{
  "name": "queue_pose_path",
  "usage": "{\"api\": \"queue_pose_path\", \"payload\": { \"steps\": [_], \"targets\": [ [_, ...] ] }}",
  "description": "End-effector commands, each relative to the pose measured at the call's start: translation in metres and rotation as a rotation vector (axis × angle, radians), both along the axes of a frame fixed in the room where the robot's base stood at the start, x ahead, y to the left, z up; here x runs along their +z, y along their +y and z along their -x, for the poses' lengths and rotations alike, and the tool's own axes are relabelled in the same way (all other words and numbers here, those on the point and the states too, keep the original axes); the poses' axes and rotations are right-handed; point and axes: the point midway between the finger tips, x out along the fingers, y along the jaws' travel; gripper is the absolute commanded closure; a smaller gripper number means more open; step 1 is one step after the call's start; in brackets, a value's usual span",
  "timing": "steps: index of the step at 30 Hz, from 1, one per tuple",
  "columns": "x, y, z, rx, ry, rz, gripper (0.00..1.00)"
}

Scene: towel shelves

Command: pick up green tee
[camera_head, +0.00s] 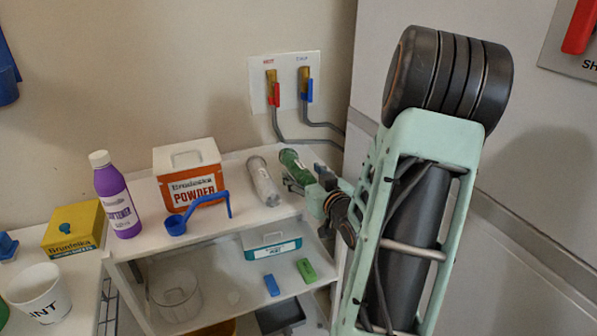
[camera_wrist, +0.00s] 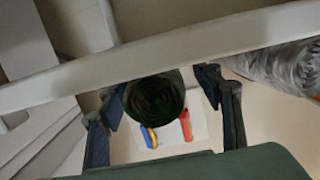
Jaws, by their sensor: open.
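The green tee (camera_head: 293,163) is a rolled green bundle lying on the top shelf at its right end, close to the wall. In the wrist view, a dark green round end (camera_wrist: 155,101) shows between the two fingers. My gripper (camera_head: 304,184) is at the near end of the green roll. In the wrist view, my gripper (camera_wrist: 164,92) is open, with one finger on each side of the roll. I cannot tell whether either finger touches it.
A grey roll (camera_head: 264,181) lies just left of the green one. A powder box (camera_head: 188,174), a blue scoop (camera_head: 197,208) and a purple bottle (camera_head: 117,197) stand farther left. Hot and cold taps (camera_head: 286,82) are on the wall behind. A lower shelf holds small items.

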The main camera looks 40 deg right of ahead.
Motion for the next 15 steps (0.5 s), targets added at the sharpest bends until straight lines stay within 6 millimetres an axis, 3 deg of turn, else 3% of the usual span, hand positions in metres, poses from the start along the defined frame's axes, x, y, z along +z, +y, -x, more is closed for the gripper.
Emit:
{"api": "queue_pose_path", "payload": {
  "steps": [6, 15],
  "targets": [
    [-0.006, -0.007, -0.030, 0.002, 0.000, -0.001, 0.40],
    [-0.005, -0.009, -0.034, 0.001, 0.000, 0.000, 0.42]
  ]
}}
